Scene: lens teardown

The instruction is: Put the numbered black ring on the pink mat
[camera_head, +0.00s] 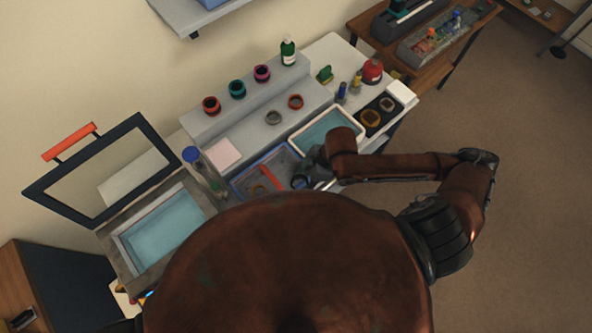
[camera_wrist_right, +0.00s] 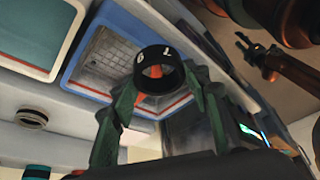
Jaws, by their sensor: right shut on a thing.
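The numbered black ring (camera_wrist_right: 158,70) is between the fingertips of my right gripper (camera_wrist_right: 162,88) in the right wrist view, with white digits on its outer side. The gripper is shut on it. In the head view my right gripper (camera_head: 304,178) is over the worktop by the blue-rimmed tray, partly hidden by my arm; the ring is hard to make out there. The pale pink mat (camera_head: 222,153) lies flat on the worktop, left of the gripper and apart from it, with nothing on it. My left gripper is not in view.
The blue-rimmed tray (camera_head: 239,187) is in front of the mat, and a white-rimmed tray (camera_head: 359,135) stands to the right. A blue-capped bottle (camera_head: 191,155) stands left of the mat. Several coloured rings line the grey shelf (camera_head: 215,122) behind. An open-lidded box (camera_head: 120,262) is at left.

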